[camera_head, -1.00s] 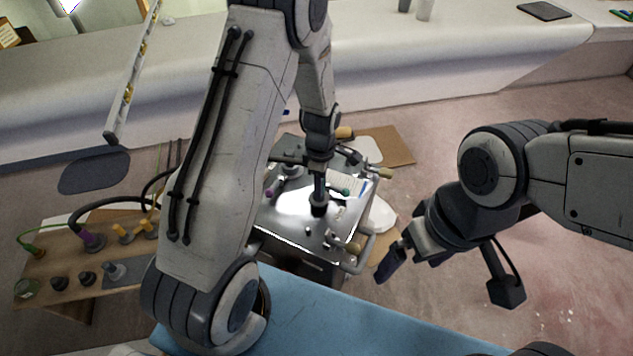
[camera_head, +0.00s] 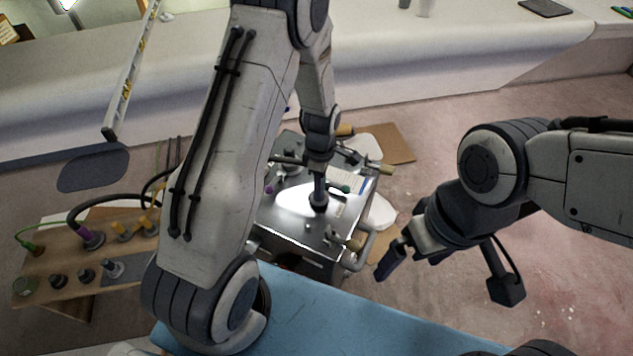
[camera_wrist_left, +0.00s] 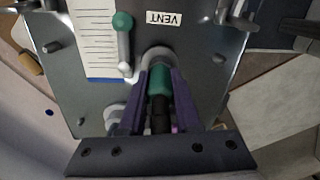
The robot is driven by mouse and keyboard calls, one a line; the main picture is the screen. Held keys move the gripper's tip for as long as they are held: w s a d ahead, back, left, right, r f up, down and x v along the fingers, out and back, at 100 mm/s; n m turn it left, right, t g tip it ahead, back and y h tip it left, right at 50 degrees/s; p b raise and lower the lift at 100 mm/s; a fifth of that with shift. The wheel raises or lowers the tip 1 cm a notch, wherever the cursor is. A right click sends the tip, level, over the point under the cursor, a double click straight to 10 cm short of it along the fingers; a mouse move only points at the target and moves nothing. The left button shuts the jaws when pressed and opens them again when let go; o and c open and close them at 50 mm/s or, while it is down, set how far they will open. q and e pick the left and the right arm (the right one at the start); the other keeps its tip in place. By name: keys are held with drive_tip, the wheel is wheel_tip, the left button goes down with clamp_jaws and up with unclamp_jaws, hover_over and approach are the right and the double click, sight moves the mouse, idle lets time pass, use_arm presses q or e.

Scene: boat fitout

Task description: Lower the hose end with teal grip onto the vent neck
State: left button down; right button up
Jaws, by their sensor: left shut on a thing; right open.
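In the left wrist view my left gripper (camera_wrist_left: 160,84) is shut on the hose end with teal grip (camera_wrist_left: 159,77), its purple fingers on either side. Dark hose (camera_wrist_left: 160,122) runs back between the fingers. The rim of the vent neck (camera_wrist_left: 157,52) shows just beyond the grip, below the VENT label (camera_wrist_left: 163,18). I cannot tell whether the hose end touches the neck or sits over it. In the head view my left gripper (camera_head: 319,182) points down over the metal tank top (camera_head: 290,212); the hose end is not clear there. My right gripper (camera_head: 414,258) is open and empty, right of the tank.
A lever with a teal knob (camera_wrist_left: 122,21) stands left of the neck, beside a ruled white label (camera_wrist_left: 93,38). Handles edge the tank, including a bent rail (camera_head: 365,247). A wooden bench (camera_head: 60,265) with fittings and hoses is at left. A blue surface (camera_head: 340,318) lies in front.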

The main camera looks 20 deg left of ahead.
use_arm(q)
drive_tip(key=shift+f, duration=0.1)
idle(0.3)
drive_tip(key=shift+f+b, duration=0.3)
drive_tip(key=shift+f, duration=0.05)
drive_tip(key=shift+f, duration=0.1)
drive_tip(key=c, duration=0.5)
unclamp_jaws()
drive_tip(key=shift+c, duration=0.2)
drive_tip(key=o, duration=0.5)
drive_tip(key=shift+o, duration=0.2)
